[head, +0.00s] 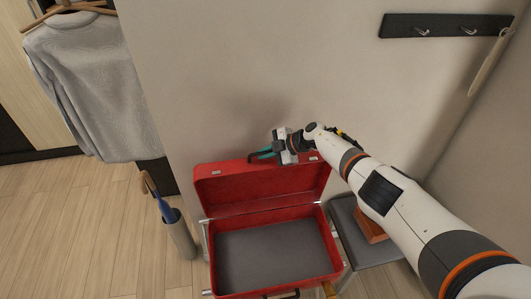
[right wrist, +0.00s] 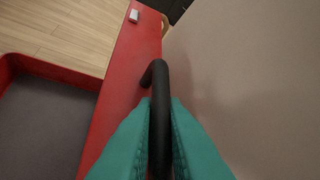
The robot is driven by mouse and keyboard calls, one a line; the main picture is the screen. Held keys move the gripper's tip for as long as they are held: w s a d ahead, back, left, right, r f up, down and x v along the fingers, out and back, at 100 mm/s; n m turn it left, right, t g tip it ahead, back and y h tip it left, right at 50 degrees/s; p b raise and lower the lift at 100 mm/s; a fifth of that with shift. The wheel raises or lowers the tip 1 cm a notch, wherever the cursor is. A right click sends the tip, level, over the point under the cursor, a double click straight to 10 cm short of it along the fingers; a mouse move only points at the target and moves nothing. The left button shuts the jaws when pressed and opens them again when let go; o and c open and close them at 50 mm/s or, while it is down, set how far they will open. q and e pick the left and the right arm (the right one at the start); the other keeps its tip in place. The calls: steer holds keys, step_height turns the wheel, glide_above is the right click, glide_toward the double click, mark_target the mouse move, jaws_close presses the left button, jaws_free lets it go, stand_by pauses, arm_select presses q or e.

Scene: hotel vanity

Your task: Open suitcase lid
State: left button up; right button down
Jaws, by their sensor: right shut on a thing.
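The red suitcase (head: 214,238) stands open in the head view, with its grey-lined base facing up. Its lid (head: 262,184) is raised to about upright, close to the wall. My right gripper (head: 264,154) is at the lid's top edge. In the right wrist view, its teal fingers (right wrist: 160,135) are shut on a black handle (right wrist: 157,80) beside the red lid edge (right wrist: 125,75). A dark handle (head: 282,294) also shows at the front of the base. My left gripper is not in view.
An umbrella stand (head: 181,238) with a blue umbrella is left of the suitcase. A grey bench (head: 352,225) with a brown item is at right. A grey shirt (head: 92,85) hangs at left, and a hook rail (head: 445,27) is on the wall.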

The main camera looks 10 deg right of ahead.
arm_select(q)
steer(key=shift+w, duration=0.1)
arm_select(e)
steer(key=shift+a, duration=0.15)
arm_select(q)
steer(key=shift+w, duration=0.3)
arm_select(e)
steer(key=c, duration=1.5)
jaws_free()
steer(key=shift+d+r, duration=0.2)
steer(key=shift+r, duration=0.05)
steer(key=p+v, duration=0.3)
steer(key=v, duration=0.2)
steer(key=shift+s+d+r, duration=0.1)
steer(key=shift+d+r, duration=0.05)
arm_select(q)
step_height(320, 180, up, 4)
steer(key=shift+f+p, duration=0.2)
steer(key=shift+p, duration=0.1)
arm_select(e)
steer(key=v, duration=0.6)
